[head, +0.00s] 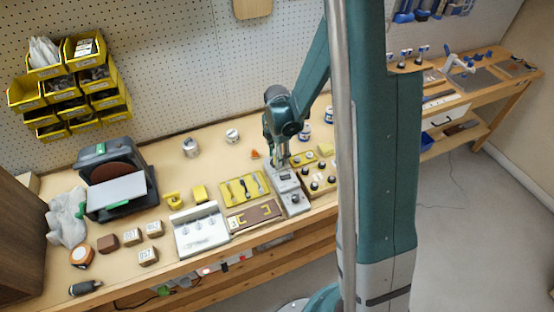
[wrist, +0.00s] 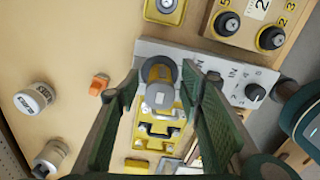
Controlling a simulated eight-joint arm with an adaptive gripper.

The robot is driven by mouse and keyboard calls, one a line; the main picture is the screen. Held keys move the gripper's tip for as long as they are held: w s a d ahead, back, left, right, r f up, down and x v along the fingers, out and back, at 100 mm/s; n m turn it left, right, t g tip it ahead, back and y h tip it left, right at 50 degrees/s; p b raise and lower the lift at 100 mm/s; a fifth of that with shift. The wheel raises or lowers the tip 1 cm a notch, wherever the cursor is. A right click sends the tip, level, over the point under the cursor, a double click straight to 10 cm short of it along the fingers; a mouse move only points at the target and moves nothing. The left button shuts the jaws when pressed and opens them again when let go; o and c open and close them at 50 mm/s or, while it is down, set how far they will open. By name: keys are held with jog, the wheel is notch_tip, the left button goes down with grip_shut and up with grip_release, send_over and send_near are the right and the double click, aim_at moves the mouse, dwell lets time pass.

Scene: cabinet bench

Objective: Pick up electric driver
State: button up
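A dark, handle-shaped tool with a black and grey body, which looks like the electric driver (head: 85,288), lies at the front left edge of the bench in the head view. It is not seen in the wrist view. My gripper (head: 281,165) is far to its right, above the bench beside the grey control box. In the wrist view my gripper (wrist: 165,95) is open, its two green fingers apart. A grey round-ended object with yellow parts (wrist: 160,95) shows between the fingers; I cannot tell what it is or whether the fingers touch it.
A yellow tool tray (head: 232,191) and the grey control box (head: 290,190) are near my gripper. Yellow bins (head: 68,85) hang on the wall.

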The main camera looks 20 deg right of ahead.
jog(key=shift+c, duration=0.2)
dwell(0.3)
jog(key=c, duration=1)
jog(key=shift+r, duration=0.1)
jog(key=shift+c, duration=0.4)
jog(key=shift+r, duration=4.9)
